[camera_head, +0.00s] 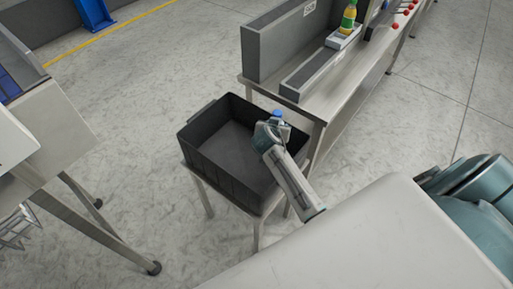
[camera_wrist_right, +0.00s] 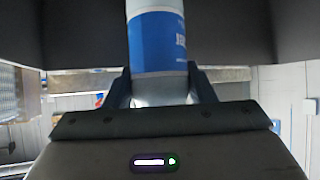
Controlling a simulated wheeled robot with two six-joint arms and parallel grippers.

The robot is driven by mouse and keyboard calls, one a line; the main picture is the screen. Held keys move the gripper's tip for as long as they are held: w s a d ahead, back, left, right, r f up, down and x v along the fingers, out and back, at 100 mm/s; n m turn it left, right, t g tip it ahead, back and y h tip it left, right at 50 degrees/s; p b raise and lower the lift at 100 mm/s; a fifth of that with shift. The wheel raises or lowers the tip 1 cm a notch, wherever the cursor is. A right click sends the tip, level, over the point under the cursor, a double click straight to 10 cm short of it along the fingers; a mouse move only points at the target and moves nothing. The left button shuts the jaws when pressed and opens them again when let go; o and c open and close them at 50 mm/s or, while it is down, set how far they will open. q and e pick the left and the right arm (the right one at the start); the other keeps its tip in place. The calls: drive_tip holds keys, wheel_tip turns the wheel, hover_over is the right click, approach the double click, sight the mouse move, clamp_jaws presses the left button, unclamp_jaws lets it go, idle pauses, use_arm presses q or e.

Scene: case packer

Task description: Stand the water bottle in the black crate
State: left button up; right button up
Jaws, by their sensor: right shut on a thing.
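The black crate (camera_head: 222,178) stands open on a small metal stand in the middle of the head view; its visible floor is bare. My right gripper (camera_head: 271,127) is over the crate's right side and is shut on the water bottle. My left gripper is out of view.
A metal bench (camera_head: 335,88) with a grey channel stands behind and right of the crate. A yellow-green bottle (camera_head: 348,17) is on it, with red knobs (camera_head: 395,25) beyond. A pale machine (camera_head: 45,135) stands at left. Open floor lies between machine and crate.

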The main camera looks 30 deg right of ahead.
wheel_tip(320, 180, down, 8)
drive_tip(key=shift+a+f+p, duration=0.1)
drive_tip(key=shift+p, duration=0.3)
drive_tip(key=shift+f, duration=0.1)
drive_tip(key=o, duration=0.7)
drive_tip(key=shift+f, duration=0.1)
drive_tip(key=o, duration=0.5)
drive_tip(key=shift+c, duration=0.2)
drive_tip(key=b+v, duration=0.1)
drive_tip(key=v, duration=0.6)
drive_tip(key=shift+s+r, duration=0.2)
drive_tip(key=shift+r, duration=0.15)
drive_tip(key=shift+a, duration=0.15)
